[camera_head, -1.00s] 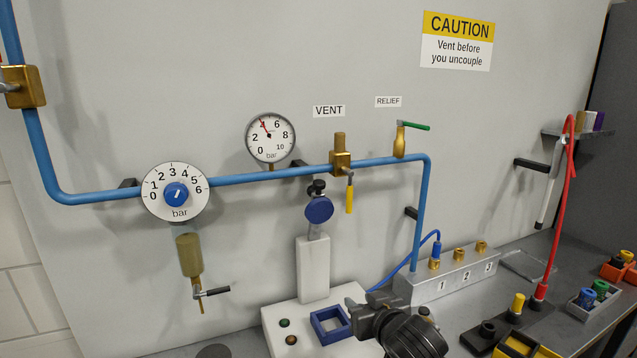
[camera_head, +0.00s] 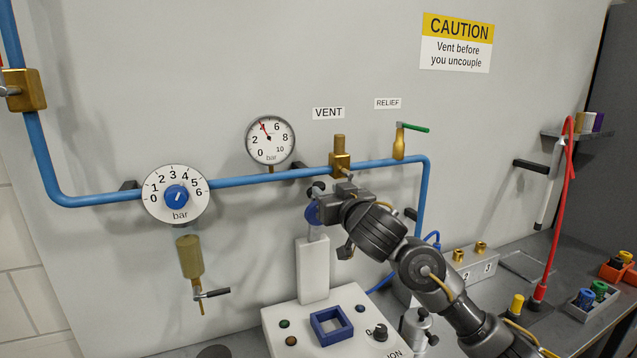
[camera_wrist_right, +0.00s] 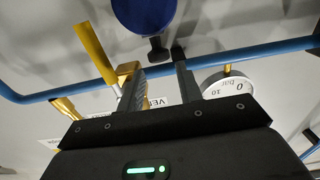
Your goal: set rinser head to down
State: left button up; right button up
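The head of the upright white stand (camera_head: 313,268), which I take to be the rinser head, is a blue disc (camera_head: 311,214) with a black knob (camera_head: 317,187) on top. It is raised at the top of the stand and partly hidden by my right gripper (camera_head: 326,197). In the right wrist view the blue disc (camera_wrist_right: 145,14) is just beyond my right fingertips (camera_wrist_right: 158,72). The two fingers are apart, with nothing seen held between them. Whether a finger touches the head I cannot tell. My left gripper is not in view.
The blue pipe (camera_head: 262,180) runs close behind, with the brass vent valve (camera_head: 340,163) just above my gripper. The pressure gauge (camera_head: 270,140) is up to the left. The stand's white base (camera_head: 285,313) carries buttons, a blue square frame (camera_head: 331,326) and a black dial (camera_head: 378,332).

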aim_at(320, 185)
jog(key=p+x, duration=0.1)
jog(key=x, duration=0.3)
jog(key=shift+w+a+r, duration=0.1)
jog(key=shift+w, duration=0.25)
jog(key=shift+w+a+p, duration=0.25)
jog(key=shift+w+p, duration=0.15)
jog(key=shift+w, duration=0.3)
grip_shut()
